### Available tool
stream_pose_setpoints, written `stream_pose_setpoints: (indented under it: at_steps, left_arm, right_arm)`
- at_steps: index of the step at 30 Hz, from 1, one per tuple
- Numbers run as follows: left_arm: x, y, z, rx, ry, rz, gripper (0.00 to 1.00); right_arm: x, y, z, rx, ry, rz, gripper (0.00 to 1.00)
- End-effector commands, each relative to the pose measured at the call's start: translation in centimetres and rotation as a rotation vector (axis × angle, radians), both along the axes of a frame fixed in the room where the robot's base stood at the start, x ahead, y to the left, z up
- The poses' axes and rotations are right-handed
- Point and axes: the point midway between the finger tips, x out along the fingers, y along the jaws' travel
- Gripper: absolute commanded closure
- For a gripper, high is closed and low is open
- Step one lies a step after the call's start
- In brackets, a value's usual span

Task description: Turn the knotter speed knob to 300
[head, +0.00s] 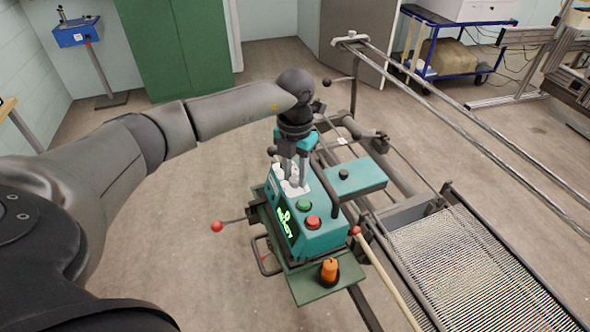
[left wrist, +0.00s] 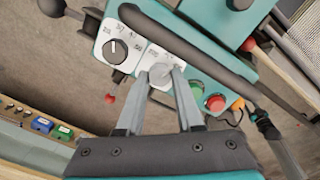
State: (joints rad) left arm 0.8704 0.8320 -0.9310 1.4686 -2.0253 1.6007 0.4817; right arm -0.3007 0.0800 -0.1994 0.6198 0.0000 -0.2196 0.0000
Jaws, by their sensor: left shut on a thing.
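The teal control box (head: 318,236) stands on a green stand in the middle of the head view. In the left wrist view, two white dial plates lie side by side on it. One bears a black knob (left wrist: 114,47) with a white pointer line. The other plate (left wrist: 150,56) has a knob (left wrist: 160,74) mostly hidden by my fingers. My left gripper (head: 291,182) is over that second plate, and it also shows in the left wrist view (left wrist: 163,80) with its fingertips shut on this knob. The dial numbers and labels are too small or covered to read. My right gripper is not seen.
A green button (head: 304,204) and a red button (head: 313,222) sit beside the dials. The warp frame (head: 470,260) is at the right. Open floor lies left.

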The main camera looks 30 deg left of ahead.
Motion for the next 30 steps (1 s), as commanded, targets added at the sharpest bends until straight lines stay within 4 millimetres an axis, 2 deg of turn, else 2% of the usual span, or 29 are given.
stream_pose_setpoints:
  at_steps: [12, 30]
  left_arm:
    - [0.1, 0.1, 0.2, 0.001, -0.003, 0.279, 1.00]
    - [0.1, 0.1, 0.1, 0.000, -0.004, 0.364, 1.00]
  right_arm:
    - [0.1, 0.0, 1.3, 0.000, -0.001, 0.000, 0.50]
    - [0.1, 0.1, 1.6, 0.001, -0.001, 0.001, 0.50]
